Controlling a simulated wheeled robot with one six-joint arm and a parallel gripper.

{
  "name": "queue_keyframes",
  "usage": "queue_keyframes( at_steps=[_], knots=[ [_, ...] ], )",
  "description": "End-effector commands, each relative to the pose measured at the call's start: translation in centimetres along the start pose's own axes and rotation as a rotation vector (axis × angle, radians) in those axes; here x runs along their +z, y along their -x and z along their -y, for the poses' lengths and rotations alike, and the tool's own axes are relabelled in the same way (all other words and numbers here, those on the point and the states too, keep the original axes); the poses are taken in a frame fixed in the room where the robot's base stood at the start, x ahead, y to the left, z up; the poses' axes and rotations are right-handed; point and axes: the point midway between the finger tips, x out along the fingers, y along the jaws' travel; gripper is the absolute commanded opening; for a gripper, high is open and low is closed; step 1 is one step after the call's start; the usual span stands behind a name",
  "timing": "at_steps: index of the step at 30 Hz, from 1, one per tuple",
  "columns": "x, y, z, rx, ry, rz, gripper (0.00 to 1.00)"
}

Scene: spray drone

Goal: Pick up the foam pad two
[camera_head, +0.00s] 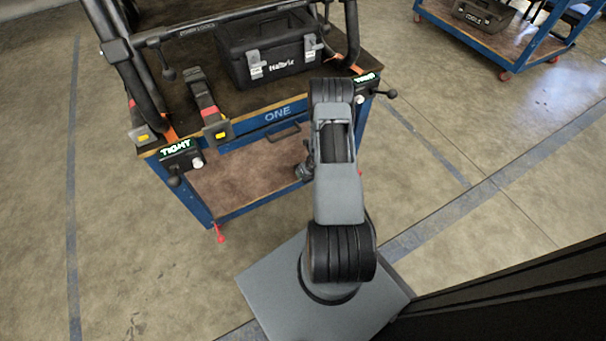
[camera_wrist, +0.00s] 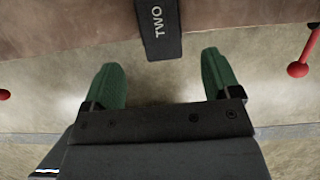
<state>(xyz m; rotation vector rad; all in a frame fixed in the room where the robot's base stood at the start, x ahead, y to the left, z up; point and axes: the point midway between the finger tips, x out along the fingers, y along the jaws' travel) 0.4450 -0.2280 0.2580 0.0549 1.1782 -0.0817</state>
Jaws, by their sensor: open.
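The foam pad two (camera_wrist: 158,32) is a black block with white letters "TWO". It shows at the top centre of the wrist view, its near end sticking out past the edge of a brown board (camera_wrist: 70,28). My gripper (camera_wrist: 162,76) is open and empty, its two green fingers apart below the pad in that picture. The pad lies roughly in line with the gap between the fingers, and its end does not appear to be between the tips. In the head view I cannot make out the pad; my arm covers part of the cart.
The blue cart "ONE" (camera_head: 277,113) has a brown lower shelf (camera_head: 245,182) and carries a black toolbox (camera_head: 270,55). Red knobs flank my gripper, left (camera_wrist: 4,95) and right (camera_wrist: 299,69). Another cart (camera_head: 490,40) stands at the upper right. Floor around is clear.

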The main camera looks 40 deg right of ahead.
Motion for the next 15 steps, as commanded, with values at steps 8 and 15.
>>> queue_keyframes(
  at_steps=[8, 15],
  knots=[
    [-0.2, -1.8, 0.1, -0.001, -0.002, 0.0, 0.83],
    [-0.6, -5.1, 0.2, -0.001, -0.002, 0.001, 0.83]
  ],
)
